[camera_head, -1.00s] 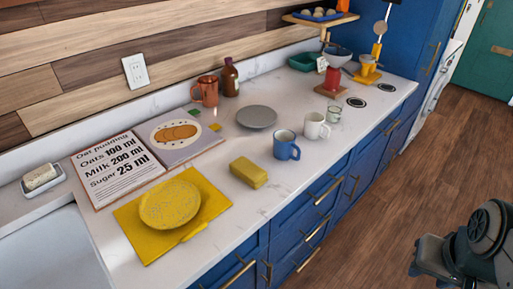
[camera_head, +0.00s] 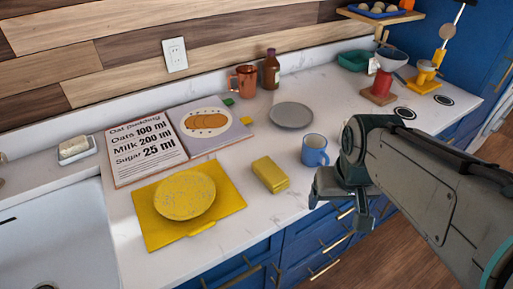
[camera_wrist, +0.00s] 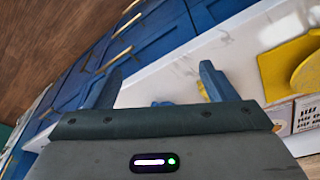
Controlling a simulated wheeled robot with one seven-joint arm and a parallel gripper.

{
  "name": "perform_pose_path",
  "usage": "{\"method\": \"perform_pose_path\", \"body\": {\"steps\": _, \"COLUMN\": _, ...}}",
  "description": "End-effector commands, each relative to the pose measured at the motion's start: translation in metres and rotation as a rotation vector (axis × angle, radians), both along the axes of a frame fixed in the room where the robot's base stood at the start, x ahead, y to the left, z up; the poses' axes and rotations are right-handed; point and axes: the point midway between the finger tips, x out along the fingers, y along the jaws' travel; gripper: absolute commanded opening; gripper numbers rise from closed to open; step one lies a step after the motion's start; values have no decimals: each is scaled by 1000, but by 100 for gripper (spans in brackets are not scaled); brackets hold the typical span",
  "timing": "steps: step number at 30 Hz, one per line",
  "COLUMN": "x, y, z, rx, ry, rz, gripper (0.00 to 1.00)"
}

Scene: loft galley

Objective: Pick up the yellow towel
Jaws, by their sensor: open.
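The yellow towel (camera_head: 270,174), a small folded block, lies on the white counter between the yellow mat and the blue mug. In the wrist view a sliver of yellow, probably the towel (camera_wrist: 203,90), shows beside the right finger, which hides most of it. My gripper (camera_head: 338,205) is over the counter's front edge, right of the towel and apart from it, in front of the blue mug. In the wrist view my gripper (camera_wrist: 158,85) has its fingers spread with nothing held between them.
A blue mug (camera_head: 315,150) stands close to my gripper. A yellow plate (camera_head: 184,195) rests on a yellow mat (camera_head: 150,228) to the left. Behind are an open recipe book (camera_head: 143,152), a grey plate (camera_head: 291,115), a copper mug (camera_head: 243,86) and a brown bottle (camera_head: 271,70).

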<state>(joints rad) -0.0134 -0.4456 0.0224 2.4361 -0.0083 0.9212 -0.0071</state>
Motion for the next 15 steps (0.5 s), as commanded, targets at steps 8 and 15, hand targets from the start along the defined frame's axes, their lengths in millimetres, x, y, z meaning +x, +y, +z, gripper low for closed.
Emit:
{"method": "perform_pose_path", "body": {"steps": 8, "x": 87, "y": 54, "z": 39, "rx": -59, "ry": 110, "rz": 271, "gripper": 78}}
{"method": "perform_pose_path", "body": {"steps": 15, "x": 147, "y": 110, "z": 47, "rx": -67, "ry": 190, "rz": 485, "gripper": 78}}
